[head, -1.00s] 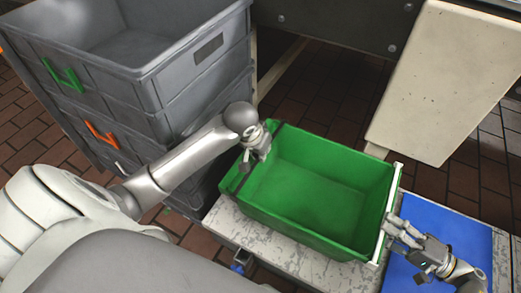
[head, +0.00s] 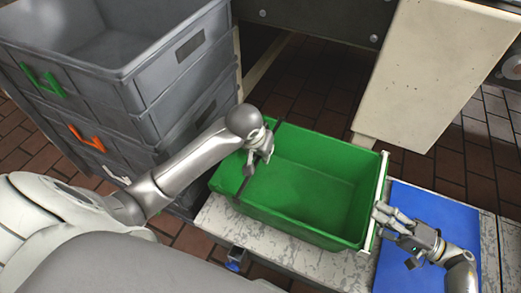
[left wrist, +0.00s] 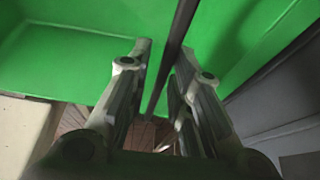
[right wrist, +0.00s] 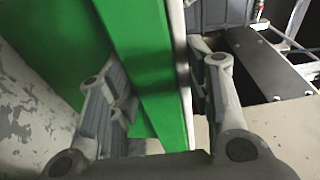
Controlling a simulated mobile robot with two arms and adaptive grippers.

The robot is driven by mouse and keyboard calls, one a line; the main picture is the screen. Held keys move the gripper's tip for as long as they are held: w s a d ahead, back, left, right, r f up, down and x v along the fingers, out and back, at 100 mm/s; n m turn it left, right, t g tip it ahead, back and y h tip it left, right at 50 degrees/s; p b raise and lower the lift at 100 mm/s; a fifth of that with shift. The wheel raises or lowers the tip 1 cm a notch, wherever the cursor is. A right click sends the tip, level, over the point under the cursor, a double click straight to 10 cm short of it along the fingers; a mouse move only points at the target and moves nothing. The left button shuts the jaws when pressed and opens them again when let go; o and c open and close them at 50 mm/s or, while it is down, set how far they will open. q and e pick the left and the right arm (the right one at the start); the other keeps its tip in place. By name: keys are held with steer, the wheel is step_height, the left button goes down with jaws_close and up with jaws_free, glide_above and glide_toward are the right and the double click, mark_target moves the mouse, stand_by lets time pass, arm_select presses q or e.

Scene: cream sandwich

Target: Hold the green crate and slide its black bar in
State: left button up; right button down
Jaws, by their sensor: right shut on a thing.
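The green crate (head: 315,185) stands on a worn grey table in the head view, open side up. The black bar (head: 238,195) lies across its left part, running front to back. My left gripper (head: 260,158) is at the bar, over the crate's left part. In the left wrist view, the bar (left wrist: 178,40) runs between its parted fingers (left wrist: 165,65), close to the right finger and with a gap to the left one. My right gripper (head: 378,222) is shut on the crate's right wall, with the green wall (right wrist: 155,70) between its fingers in the right wrist view.
Stacked grey crates (head: 140,75) stand at the left, close to my left arm. A blue mat (head: 430,215) lies under my right gripper. A cream panel (head: 410,70) stands behind the crate. Bare table shows in front (head: 290,248).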

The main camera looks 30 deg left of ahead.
arm_select(q)
steer(key=shift+r, duration=0.1)
steer(key=v, duration=1.1)
steer(key=shift+s+r, duration=0.15)
steer(key=shift+r, duration=0.25)
arm_select(e)
steer(key=c, duration=0.6)
jaws_free()
steer(key=shift+o, duration=0.2)
arm_select(q)
steer(key=shift+f, duration=0.25)
arm_select(e)
steer(key=d, duration=0.9)
steer(key=shift+s, duration=0.45)
